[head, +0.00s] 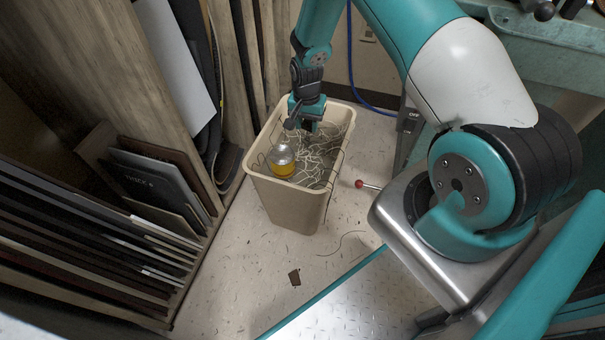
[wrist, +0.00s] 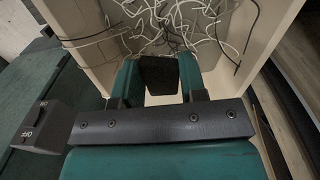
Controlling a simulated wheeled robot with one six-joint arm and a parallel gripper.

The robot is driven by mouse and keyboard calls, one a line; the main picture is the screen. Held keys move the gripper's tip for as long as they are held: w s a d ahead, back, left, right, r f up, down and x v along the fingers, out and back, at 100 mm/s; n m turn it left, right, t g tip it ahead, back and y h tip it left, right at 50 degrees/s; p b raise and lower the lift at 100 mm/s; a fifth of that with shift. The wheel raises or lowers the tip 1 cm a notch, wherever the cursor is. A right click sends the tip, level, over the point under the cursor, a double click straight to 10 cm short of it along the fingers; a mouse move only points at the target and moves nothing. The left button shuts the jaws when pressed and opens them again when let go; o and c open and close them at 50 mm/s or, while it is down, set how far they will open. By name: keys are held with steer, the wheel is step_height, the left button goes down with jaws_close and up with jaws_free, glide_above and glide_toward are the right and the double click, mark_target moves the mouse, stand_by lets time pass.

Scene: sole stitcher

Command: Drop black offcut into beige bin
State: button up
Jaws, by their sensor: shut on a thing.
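The beige bin (head: 288,208) stands upright on the floor. It holds tangled pale and dark threads and a clear bottle with yellow contents. My gripper (head: 309,125) is over the bin's far part, pointing down at the opening. In the wrist view my gripper (wrist: 159,80) is shut on the black offcut (wrist: 158,73), a small dark flat piece between the two green fingers. Threads and the bin's inner wall (wrist: 235,88) show beyond it. In the head view the offcut is not clearly visible.
A small brown scrap (head: 294,277) and a thin thread lie on the floor before the bin. A red-knobbed lever (head: 360,183) juts out to its right. A rack of dark sheets (head: 150,187) stands left. A switch box (wrist: 43,126) is left in the wrist view.

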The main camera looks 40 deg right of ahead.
steer(key=shift+f+b, duration=0.95)
steer(key=shift+f, duration=0.65)
steer(key=shift+r, duration=0.1)
steer(key=o, duration=1)
step_height(320, 180, up, 17)
steer(key=p, duration=0.5)
steer(key=shift+w+a+r, duration=0.15)
steer(key=shift+r, duration=0.05)
